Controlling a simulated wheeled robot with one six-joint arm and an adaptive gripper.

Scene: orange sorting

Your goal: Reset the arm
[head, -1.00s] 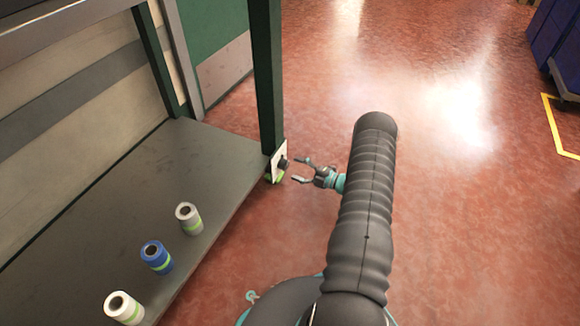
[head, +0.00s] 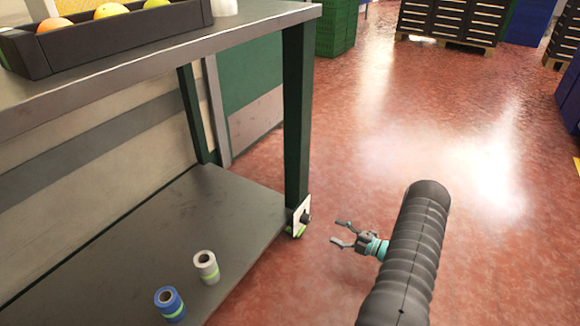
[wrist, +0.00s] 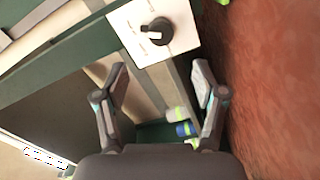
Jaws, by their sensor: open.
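My gripper (head: 341,234) is open and empty in the head view. It is to the right of the workbench's front leg, low over the red floor and apart from the bench. In the wrist view its two fingers (wrist: 160,88) are spread apart with nothing between them. A white plate with a black knob (head: 302,216) is fixed low on the leg, just left of my gripper. The same plate with its knob (wrist: 156,32) shows ahead of the fingers in the wrist view.
A dark crate (head: 118,36) with oranges and a yellow fruit stands on the bench top (head: 220,38). A white roll (head: 206,267) and a blue roll (head: 170,304) stand on the lower shelf (head: 120,240). Green crates (head: 336,28) stand behind. The floor (head: 390,120) beyond is open.

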